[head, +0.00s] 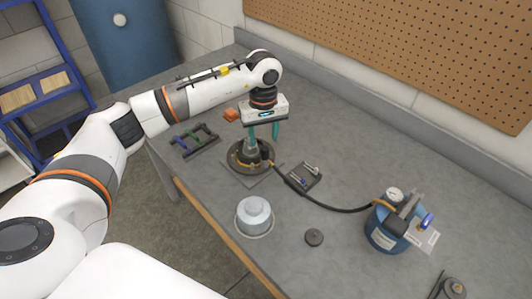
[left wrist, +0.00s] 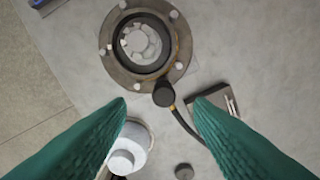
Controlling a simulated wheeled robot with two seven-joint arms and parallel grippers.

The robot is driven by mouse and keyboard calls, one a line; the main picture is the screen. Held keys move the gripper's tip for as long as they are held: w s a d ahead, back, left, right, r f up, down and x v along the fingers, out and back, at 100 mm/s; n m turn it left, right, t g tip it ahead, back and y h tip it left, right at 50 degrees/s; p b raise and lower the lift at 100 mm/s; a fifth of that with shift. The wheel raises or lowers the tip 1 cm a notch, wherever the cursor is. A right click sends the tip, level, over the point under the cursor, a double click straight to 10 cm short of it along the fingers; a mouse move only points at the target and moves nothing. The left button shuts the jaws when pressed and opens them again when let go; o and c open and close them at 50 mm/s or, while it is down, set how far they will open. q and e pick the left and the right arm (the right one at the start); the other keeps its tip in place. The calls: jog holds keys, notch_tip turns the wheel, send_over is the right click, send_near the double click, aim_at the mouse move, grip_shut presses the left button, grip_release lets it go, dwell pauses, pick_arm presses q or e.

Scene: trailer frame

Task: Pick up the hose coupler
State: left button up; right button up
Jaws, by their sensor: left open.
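The hose coupler (head: 266,154) looks like a dark round-topped piece on the end of the black hose, at the right edge of a round bolted flange (head: 236,163). It also shows in the left wrist view (left wrist: 163,95), seen from above beside the flange ring (left wrist: 184,50). My left gripper (head: 264,136) points down above the flange and coupler, with its teal fingers apart and nothing between them. In the left wrist view the coupler lies beyond the fingertips (left wrist: 158,102), roughly midway between them. My right gripper is not in view.
The hose (head: 330,207) runs right to a blue tank (head: 383,236) with a gauge. A small dark tray (head: 301,178) lies beside the hose. A grey stepped cylinder (head: 254,215) and dark disc (head: 314,237) stand nearer the front edge. A rack (head: 194,142) is left.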

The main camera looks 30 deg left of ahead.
aim_at(265, 148)
pick_arm(q)
notch_tip(265, 148, down, 2)
jog(key=shift+f, duration=0.1)
jog(key=shift+w+f+p, duration=0.2)
jog(key=shift+f+p, duration=0.05)
jog(key=shift+p, duration=0.1)
notch_tip(265, 148, down, 4)
jog(key=shift+d+f+p, duration=0.1)
jog(key=shift+f+p, duration=0.05)
jog(key=shift+p, duration=0.95)
jog(key=shift+f, duration=0.35)
jog(key=shift+c, duration=0.6)
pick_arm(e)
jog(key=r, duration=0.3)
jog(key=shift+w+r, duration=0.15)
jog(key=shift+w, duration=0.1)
pick_arm(q)
grip_shut()
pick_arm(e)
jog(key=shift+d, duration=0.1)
